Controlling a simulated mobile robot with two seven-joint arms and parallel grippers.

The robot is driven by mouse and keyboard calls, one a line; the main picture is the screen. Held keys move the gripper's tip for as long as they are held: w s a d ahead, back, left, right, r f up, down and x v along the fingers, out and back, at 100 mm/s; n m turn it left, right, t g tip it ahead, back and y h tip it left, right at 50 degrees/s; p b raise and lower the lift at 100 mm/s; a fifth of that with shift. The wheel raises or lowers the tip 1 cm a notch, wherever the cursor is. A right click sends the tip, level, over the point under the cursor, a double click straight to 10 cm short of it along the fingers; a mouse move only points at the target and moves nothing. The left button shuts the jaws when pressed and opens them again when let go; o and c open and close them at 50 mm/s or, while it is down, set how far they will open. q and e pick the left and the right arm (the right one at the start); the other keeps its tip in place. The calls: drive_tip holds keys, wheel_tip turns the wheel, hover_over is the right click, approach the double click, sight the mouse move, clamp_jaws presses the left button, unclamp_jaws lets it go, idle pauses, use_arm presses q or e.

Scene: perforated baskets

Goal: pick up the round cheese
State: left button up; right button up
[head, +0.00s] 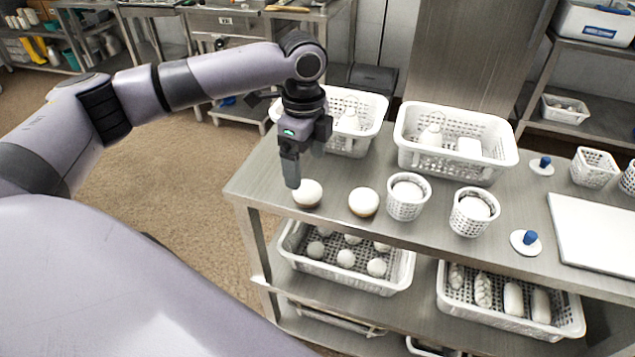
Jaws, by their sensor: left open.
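Two round white cheeses with brownish lower edges sit on the metal table: one (309,194) near the left end, the other (363,202) to its right. My left gripper (293,183) points down just left of the left round cheese, its fingertips close to the cheese's side. It is open and holds nothing that I can see. The fingers overlap in this view, and I cannot tell whether one touches the cheese. My right gripper is not in view.
Small perforated cups (406,211) with white contents stand right of the cheeses. White baskets (410,156) stand behind, one partly behind my left gripper. A white board (600,235) lies at the right. More baskets (290,262) fill the lower shelf.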

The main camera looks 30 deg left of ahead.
sight(307, 188)
use_arm(q)
wheel_tip(307, 188, down, 7)
drive_tip(key=shift+s+d+r, duration=0.1)
drive_tip(key=c, duration=1.2)
